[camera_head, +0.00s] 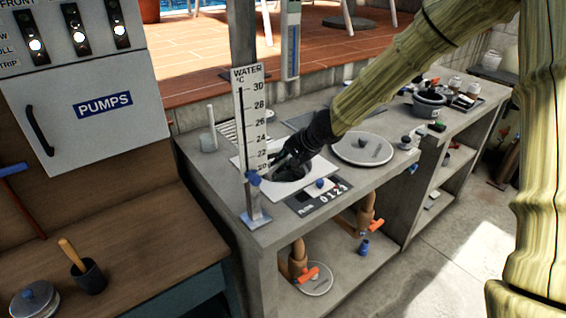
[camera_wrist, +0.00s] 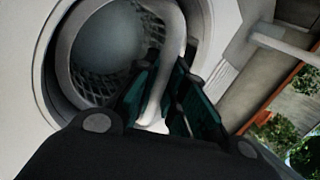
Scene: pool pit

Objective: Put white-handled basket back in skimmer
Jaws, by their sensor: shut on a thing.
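In the wrist view, the basket (camera_wrist: 85,75) shows as a round mesh inside a white round opening. Its white handle (camera_wrist: 176,50) arches up between the fingers of my gripper (camera_wrist: 165,105), which is shut on it. The skimmer (camera_wrist: 32,60) has a white plate around the opening. In the head view, my gripper (camera_head: 284,160) is at the skimmer opening, set in a white square plate (camera_head: 312,202) on the grey counter. The basket is hidden there by the gripper and the dark opening. How deep the basket sits cannot be told.
A water temperature gauge (camera_head: 250,130) stands at the counter's front left, close to my gripper. A round lid (camera_head: 362,148) lies right of the opening. A number panel (camera_head: 322,196) is in front. A black pot (camera_head: 428,103) stands further right. A pumps cabinet (camera_head: 85,90) is at left.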

